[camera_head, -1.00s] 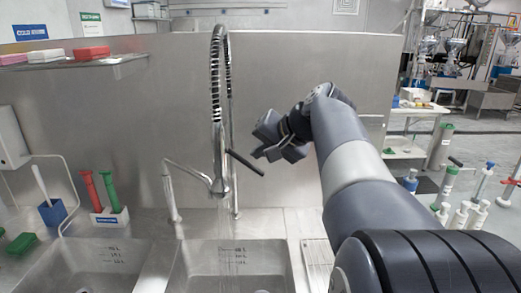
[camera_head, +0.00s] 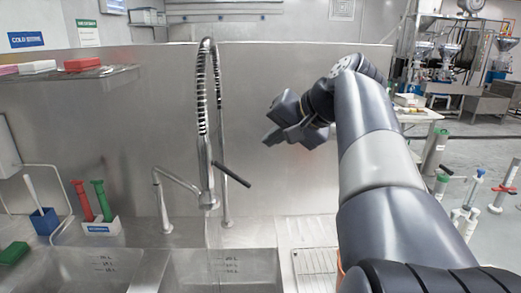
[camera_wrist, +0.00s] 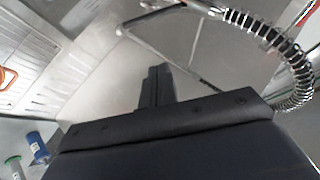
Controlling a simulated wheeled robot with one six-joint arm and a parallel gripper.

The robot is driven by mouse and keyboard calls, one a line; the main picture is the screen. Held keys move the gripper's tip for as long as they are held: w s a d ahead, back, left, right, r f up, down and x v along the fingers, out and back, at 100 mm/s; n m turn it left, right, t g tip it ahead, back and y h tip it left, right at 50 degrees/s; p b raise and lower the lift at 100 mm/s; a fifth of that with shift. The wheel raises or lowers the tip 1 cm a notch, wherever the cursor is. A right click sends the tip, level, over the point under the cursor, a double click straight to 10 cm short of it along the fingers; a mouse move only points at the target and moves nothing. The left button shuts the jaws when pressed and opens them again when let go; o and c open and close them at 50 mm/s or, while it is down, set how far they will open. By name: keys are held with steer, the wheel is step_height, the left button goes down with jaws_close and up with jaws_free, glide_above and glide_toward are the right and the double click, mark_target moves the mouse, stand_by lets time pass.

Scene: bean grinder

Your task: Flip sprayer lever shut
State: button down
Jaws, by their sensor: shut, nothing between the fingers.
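The sprayer (camera_head: 207,185) hangs from a coiled-spring hose over the sink in the head view. Its black lever (camera_head: 232,174) sticks out to the right and slopes down. In the wrist view my gripper (camera_wrist: 155,75) points toward the steel back wall, and the spring hose (camera_wrist: 262,30) curves at the upper right. A thin dark bar near the middle, perhaps the lever (camera_wrist: 205,80), lies beyond the fingers.
A bent faucet pipe (camera_head: 175,182) stands left of the sprayer. Two sink basins (camera_head: 222,268) lie below, with a drainboard (camera_head: 316,265) at right. A shelf (camera_head: 100,75) juts from the wall.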

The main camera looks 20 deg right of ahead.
steer(key=v, duration=0.3)
steer(key=shift+d, duration=0.2)
stand_by(0.3)
